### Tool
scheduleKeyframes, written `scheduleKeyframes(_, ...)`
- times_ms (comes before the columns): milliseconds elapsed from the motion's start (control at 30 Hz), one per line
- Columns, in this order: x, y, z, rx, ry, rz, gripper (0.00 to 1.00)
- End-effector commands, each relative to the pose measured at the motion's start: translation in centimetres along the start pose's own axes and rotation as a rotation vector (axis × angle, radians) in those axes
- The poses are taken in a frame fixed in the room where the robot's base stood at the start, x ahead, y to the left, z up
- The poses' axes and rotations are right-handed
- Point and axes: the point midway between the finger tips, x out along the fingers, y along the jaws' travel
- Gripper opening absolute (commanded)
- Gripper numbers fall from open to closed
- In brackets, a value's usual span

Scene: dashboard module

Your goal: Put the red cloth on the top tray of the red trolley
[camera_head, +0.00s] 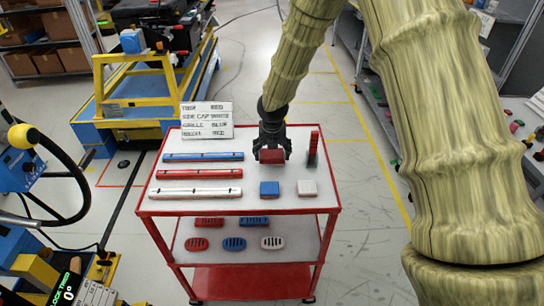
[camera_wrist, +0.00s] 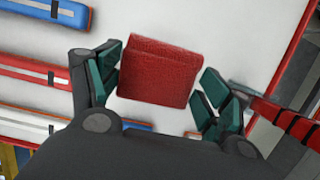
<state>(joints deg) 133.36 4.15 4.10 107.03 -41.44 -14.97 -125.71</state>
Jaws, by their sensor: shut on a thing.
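The red cloth (camera_head: 271,156) looks like a small folded red square block. In the wrist view the red cloth (camera_wrist: 155,72) lies between the green-padded fingers. My gripper (camera_head: 271,152) points down over the back right part of the top tray and is shut on the cloth. The wrist view also shows my gripper (camera_wrist: 160,95) with a finger on each side of it. The red trolley (camera_head: 240,211) has a white top tray (camera_head: 215,218) with a red rim. I cannot tell whether the cloth touches the tray surface.
Blue (camera_head: 203,156), red (camera_head: 199,174) and white (camera_head: 195,193) bars lie left on the top tray. A blue block (camera_head: 269,188) and a white block (camera_head: 307,188) lie in front of my gripper. A red upright piece (camera_head: 313,147) stands right. A sign (camera_head: 206,120) stands behind.

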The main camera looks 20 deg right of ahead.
Motion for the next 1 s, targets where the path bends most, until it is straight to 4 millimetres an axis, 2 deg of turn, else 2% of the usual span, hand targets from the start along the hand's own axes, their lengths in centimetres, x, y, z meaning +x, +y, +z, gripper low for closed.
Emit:
scheduleKeyframes(167, 0.5, 0.0, 0.1, -0.002, 0.001, -0.001, 0.58)
scheduleKeyframes(500, 3.3, 0.1, -0.8, -0.002, 0.001, 0.0, 0.58)
scheduleKeyframes(900, 3.8, 0.1, -0.9, -0.002, 0.0, 0.001, 0.58)
scheduleKeyframes(933, 3.7, 0.1, -0.8, -0.002, 0.0, 0.001, 0.83)
scheduleKeyframes(1000, 3.7, 0.1, -0.8, -0.001, 0.0, 0.001, 0.96)
